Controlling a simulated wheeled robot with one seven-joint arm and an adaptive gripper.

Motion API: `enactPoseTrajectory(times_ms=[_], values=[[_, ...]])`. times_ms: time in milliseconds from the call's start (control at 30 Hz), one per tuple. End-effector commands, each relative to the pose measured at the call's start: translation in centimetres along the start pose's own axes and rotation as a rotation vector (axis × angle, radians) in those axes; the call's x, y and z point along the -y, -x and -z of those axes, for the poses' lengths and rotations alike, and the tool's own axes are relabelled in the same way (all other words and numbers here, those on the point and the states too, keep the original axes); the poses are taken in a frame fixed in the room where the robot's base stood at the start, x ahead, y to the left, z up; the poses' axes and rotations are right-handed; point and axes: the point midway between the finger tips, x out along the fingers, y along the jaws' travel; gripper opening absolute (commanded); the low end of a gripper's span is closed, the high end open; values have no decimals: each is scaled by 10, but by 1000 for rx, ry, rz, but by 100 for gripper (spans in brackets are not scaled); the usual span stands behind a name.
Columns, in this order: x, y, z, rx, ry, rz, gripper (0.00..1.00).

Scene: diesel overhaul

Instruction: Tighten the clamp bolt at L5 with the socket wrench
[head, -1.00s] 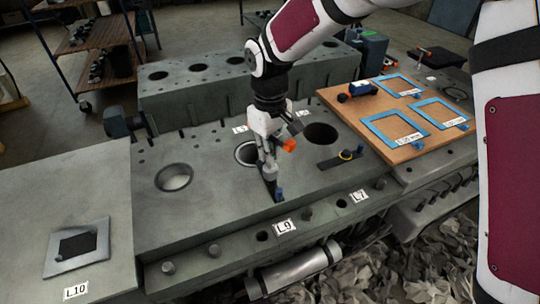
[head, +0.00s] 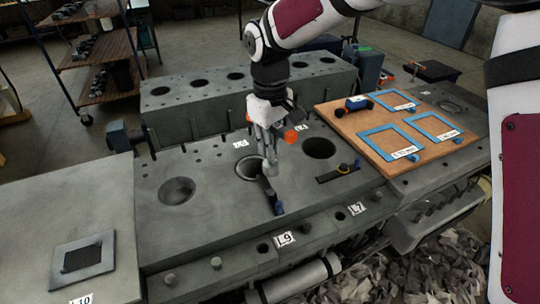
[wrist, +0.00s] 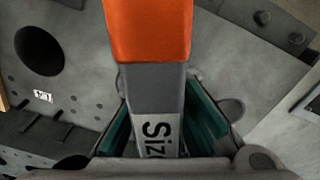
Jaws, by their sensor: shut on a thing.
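My gripper (head: 270,140) hangs over the grey engine block (head: 215,225), beside a round bore (head: 250,167). It is shut on the socket wrench, whose orange end (head: 291,136) sticks out to the right. In the wrist view the wrench's orange and grey body (wrist: 150,85) with part of a printed word lies between green finger pads. A dark clamp bar (head: 267,188) with a blue end lies just below the gripper, by the bore. The label near that bore (head: 242,143) is too small to read surely. The clamp bolt is not clearly seen, nor whether the wrench touches it.
A second dark bar with a yellow ring (head: 340,173) lies by the right bore (head: 319,148). A wooden board (head: 345,121) with blue frames lies to the right. Labels L9 (head: 285,239) and L7 (head: 357,208) mark the front ledge. A raised block (head: 200,100) stands behind.

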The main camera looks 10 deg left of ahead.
Motion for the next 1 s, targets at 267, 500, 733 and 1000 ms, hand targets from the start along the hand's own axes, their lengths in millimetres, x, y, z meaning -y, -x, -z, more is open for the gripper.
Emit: enactPoseTrajectory(times_ms=[267,500,733,1000], values=[[0,6,0,0,0,0,0],[7,8,-10,1,0,0,0],[24,10,-38,3,-1,1,0],[37,8,-60,1,0,0,0]])
